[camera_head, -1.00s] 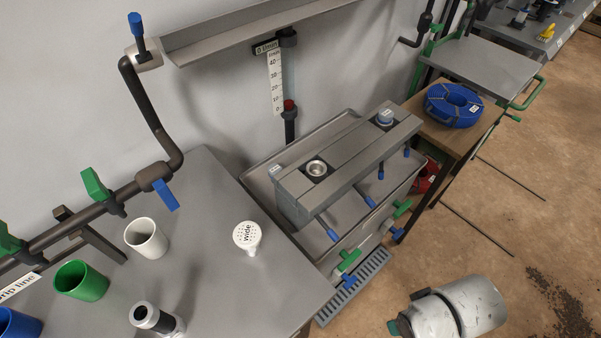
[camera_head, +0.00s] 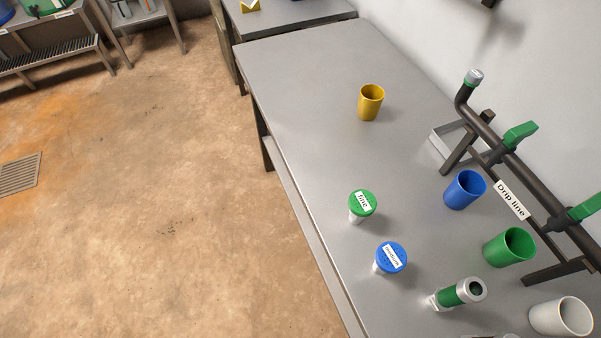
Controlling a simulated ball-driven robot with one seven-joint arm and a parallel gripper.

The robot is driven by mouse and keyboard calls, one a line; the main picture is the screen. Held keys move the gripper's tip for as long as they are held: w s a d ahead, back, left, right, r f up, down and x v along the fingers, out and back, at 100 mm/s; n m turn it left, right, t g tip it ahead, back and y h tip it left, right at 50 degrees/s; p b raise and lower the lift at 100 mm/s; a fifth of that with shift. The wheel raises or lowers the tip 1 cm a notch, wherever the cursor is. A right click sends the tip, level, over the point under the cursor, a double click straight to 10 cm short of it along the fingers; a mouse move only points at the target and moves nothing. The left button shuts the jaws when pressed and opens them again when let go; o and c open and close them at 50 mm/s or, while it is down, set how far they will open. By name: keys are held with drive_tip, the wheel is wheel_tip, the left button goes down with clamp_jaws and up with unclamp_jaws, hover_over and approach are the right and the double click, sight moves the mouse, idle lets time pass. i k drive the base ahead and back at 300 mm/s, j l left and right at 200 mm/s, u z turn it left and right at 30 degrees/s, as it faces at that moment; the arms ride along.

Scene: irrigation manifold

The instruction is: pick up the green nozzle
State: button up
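One is a short white piece with a green perforated cap labelled "fine" (camera_head: 362,204), near the bench's front edge. The other is a silver cylinder with a green band (camera_head: 461,292) and a dark open end, lying tilted near the green cup. The frames do not show which of these is called the green nozzle. My gripper is not in view, and nothing is seen touching either piece.
A blue-capped piece (camera_head: 390,257) stands close to the green-capped one. Yellow (camera_head: 371,102), blue (camera_head: 465,189), green (camera_head: 509,247) and white (camera_head: 561,316) cups stand on the bench (camera_head: 300,62). A dark drip-line pipe (camera_head: 520,175) runs along the wall. Open floor lies left.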

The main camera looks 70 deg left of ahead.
sight(362, 204)
drive_tip(key=u, duration=1.15)
drive_tip(key=k+l, duration=0.15)
drive_tip(key=l+z, duration=0.05)
drive_tip(key=l, duration=0.05)
